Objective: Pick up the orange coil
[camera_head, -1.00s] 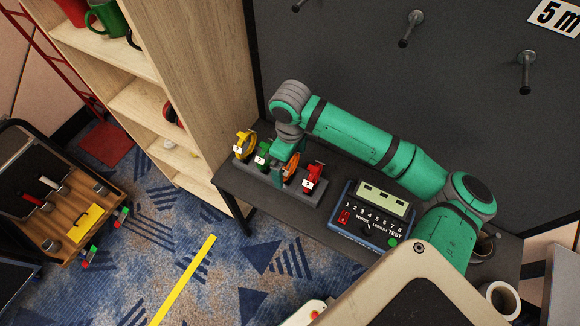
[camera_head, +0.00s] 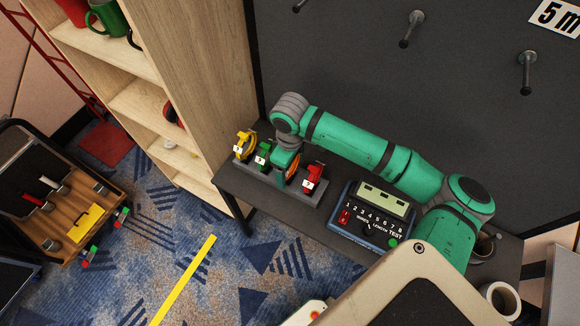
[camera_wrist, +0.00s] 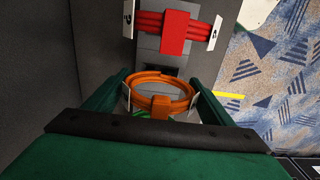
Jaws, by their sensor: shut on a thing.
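The orange coil (camera_wrist: 158,88) sits between the two fingers of my gripper (camera_wrist: 158,98) in the wrist view, over the grey holder. My gripper is shut on the coil. In the head view my gripper (camera_head: 288,164) reaches down at the row of coils, and the orange coil (camera_head: 293,173) is mostly hidden behind it. I cannot tell whether the coil is clear of the holder. A red coil (camera_head: 312,178) stands just to its right, and shows ahead of the fingers in the wrist view (camera_wrist: 174,32). Green (camera_head: 263,155) and yellow (camera_head: 244,144) coils stand to the left.
The grey holder (camera_head: 299,196) rests on a dark shelf (camera_head: 237,189). A blue tester (camera_head: 368,215) with number keys stands to the right. A wooden bookcase (camera_head: 203,60) rises at the left, and a dark wall with pegs (camera_head: 410,30) stands behind.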

